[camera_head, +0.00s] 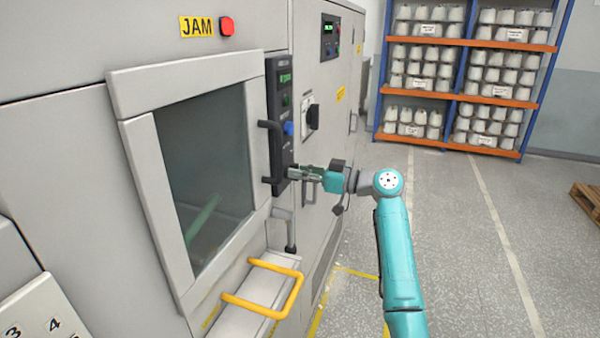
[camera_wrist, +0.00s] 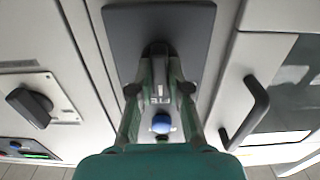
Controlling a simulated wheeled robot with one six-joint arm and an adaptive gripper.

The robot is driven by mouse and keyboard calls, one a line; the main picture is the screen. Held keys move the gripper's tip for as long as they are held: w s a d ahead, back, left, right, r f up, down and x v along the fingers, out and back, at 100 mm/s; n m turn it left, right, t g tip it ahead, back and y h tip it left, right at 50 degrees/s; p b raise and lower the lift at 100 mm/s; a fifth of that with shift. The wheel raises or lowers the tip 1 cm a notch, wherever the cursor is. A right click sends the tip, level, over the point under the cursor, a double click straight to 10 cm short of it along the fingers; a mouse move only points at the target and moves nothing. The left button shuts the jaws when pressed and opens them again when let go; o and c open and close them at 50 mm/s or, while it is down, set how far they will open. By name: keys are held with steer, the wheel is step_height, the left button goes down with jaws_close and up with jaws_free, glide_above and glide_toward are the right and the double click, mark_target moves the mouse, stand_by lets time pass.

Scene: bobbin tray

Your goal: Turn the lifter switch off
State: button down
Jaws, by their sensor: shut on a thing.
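A dark control panel (camera_head: 280,115) is on the machine front, with a green-lit display at its top, a green button and a blue button (camera_head: 288,129). My gripper (camera_head: 293,174) is at the panel's lower end. In the wrist view my gripper (camera_wrist: 159,58) is shut on a dark switch (camera_wrist: 157,48) on this panel (camera_wrist: 115,22). The fingers cover most of the switch, so its position is not clear. A small label beside it is too blurred to read, so I cannot confirm that it is the lifter switch. The blue button (camera_wrist: 161,122) shows between the fingers.
A black rotary switch (camera_head: 313,117) on a light plate is right of the panel. A dark door handle (camera_head: 267,152) stands out close to its left. A yellow bar handle (camera_head: 290,292) juts out below. The floor (camera_head: 440,215) to the right is open.

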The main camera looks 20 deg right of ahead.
steer(key=shift+s+n, duration=0.1)
steer(key=shift+n, duration=3.7)
steer(key=c, duration=1.1)
jaws_free()
steer(key=v, duration=1.2)
steer(key=shift+f, duration=0.1)
